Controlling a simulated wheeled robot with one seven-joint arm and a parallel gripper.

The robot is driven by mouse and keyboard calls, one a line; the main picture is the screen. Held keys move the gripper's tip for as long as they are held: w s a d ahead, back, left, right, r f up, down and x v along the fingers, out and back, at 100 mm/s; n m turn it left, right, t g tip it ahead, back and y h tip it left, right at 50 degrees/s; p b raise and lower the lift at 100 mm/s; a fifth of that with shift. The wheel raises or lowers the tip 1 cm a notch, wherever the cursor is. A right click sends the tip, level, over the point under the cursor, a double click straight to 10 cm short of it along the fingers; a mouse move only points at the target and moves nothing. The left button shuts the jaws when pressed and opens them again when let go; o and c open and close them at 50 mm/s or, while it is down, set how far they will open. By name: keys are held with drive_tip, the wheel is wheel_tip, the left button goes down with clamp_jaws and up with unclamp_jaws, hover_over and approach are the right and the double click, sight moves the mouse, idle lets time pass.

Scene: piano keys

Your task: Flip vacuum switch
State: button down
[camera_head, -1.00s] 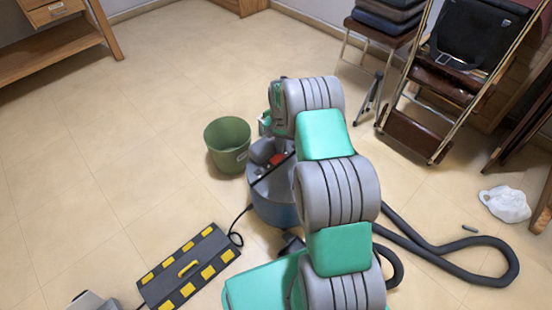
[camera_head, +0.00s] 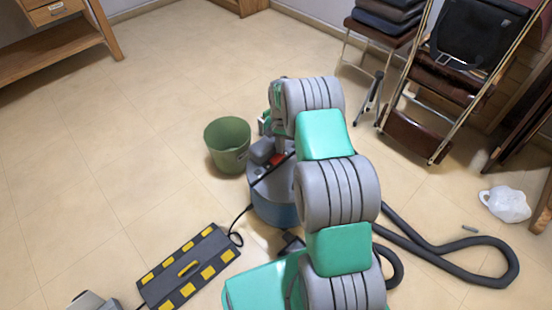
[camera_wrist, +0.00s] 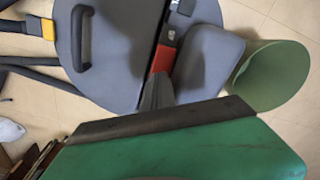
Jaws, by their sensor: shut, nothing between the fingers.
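The vacuum's red switch (camera_wrist: 161,60) sits in a dark strip on its grey lid in the wrist view. It also shows as a small red patch (camera_head: 277,159) in the head view. The vacuum (camera_head: 272,205) is a blue-grey drum standing upright on the floor, partly hidden by my arm. Its lid (camera_wrist: 118,70) has a dark carry handle (camera_wrist: 81,38). My gripper (camera_wrist: 158,82) is shut and empty, with its grey fingertips just below the red switch in the wrist view. I cannot tell whether they touch it.
A green bucket (camera_head: 228,148) stands close left of the vacuum. A black hose (camera_head: 480,275) loops to the right. A black-and-yellow board (camera_head: 189,265) lies front left. Folding chairs (camera_head: 440,95) stand at the back right. The left floor is mostly clear.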

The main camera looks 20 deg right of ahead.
drive_tip(key=shift+f+b, duration=0.7)
drive_tip(key=shift+f, duration=0.4)
idle(0.6)
drive_tip(key=shift+r, duration=0.15)
drive_tip(key=shift+r+p, duration=2.3)
drive_tip(key=shift+r, duration=1.1)
